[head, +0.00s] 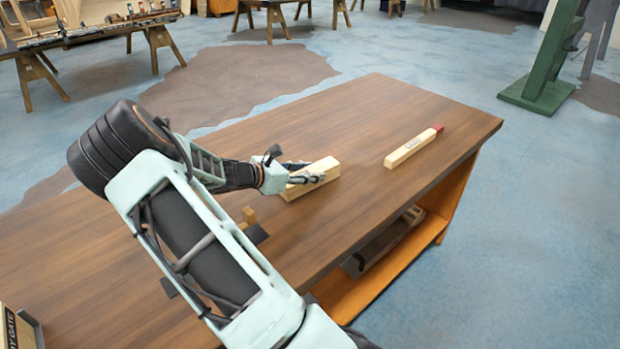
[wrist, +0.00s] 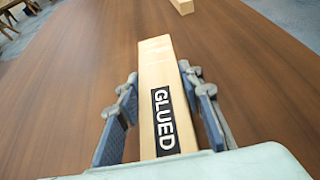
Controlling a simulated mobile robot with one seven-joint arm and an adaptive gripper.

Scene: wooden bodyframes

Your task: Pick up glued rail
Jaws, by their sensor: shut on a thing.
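The glued rail is a pale wooden bar (wrist: 158,65) with a black label reading GLUED. In the wrist view it runs lengthwise between the two fingers of my gripper (wrist: 160,82), which is shut on it. In the head view the rail (head: 326,167) is at the middle of the brown table top (head: 375,105), with my gripper (head: 304,176) around it from the left. The fingers hide part of the rail there. I cannot tell whether it rests on the table or is just above it.
A second pale bar (head: 412,149) with a red end lies to the right, apart from the held rail. A labelled box (head: 18,328) stands at the lower left. The table's far part is clear.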

